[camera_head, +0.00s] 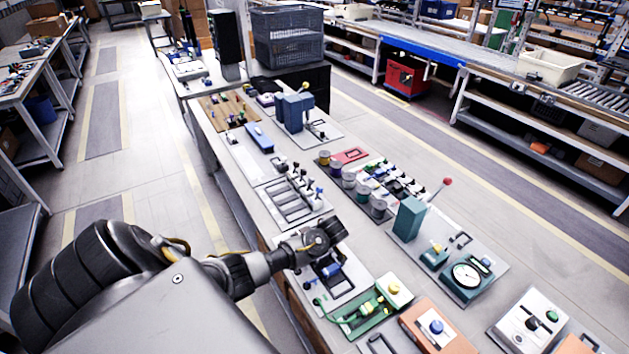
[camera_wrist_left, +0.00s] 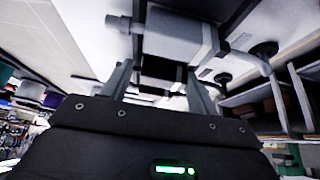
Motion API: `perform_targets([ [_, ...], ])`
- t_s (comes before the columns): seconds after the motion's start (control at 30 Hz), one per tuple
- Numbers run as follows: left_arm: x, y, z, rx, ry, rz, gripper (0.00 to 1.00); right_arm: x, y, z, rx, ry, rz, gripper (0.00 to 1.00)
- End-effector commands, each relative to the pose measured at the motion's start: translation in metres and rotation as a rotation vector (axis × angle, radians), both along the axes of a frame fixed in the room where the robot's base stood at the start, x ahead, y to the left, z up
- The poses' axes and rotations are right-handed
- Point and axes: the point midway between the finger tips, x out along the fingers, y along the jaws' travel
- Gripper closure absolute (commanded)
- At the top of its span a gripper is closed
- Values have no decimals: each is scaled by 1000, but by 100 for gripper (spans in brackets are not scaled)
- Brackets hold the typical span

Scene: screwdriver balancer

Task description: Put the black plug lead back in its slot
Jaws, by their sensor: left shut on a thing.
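My left gripper (camera_head: 325,240) reaches in from the left over a pale panel on the long bench. In the left wrist view my left gripper (camera_wrist_left: 160,85) has its two fingers on either side of a dark part (camera_wrist_left: 160,70), and it is shut on it. I cannot make out whether this is the black plug lead, and I see no clear slot for it. A blue cylinder (camera_head: 328,270) on a dark mount sits just below the gripper. In the left wrist view a pale grey cylinder (camera_wrist_left: 178,38) lies just beyond the fingertips. My right gripper is out of view.
A green tray (camera_head: 365,316) with a green cable is right of the gripper's panel. A teal block (camera_head: 408,218), a round gauge (camera_head: 466,274) and a red-knobbed lever (camera_head: 447,182) stand farther right. A dark crate (camera_head: 287,38) is at the far end. The aisle left is clear.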

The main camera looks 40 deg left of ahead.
Motion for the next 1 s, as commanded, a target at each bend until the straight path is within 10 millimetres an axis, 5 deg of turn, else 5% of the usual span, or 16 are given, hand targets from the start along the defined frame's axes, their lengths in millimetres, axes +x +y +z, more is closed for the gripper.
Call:
perform_targets([
  [0.27, 0, 0, 0, 0, 0, 0, 61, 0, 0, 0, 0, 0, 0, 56],
  [0.3, 0, 0, 0, 0, 0, 0, 36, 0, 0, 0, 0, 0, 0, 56],
  [0.47, 0, 0, 0, 0, 0, 0, 15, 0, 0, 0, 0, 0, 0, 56],
  [0.77, 0, -1, 2, 0, -1, 0, 15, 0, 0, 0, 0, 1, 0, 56],
  [1.0, -4, -16, 28, -1, -3, -3, 15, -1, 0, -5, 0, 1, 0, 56],
])
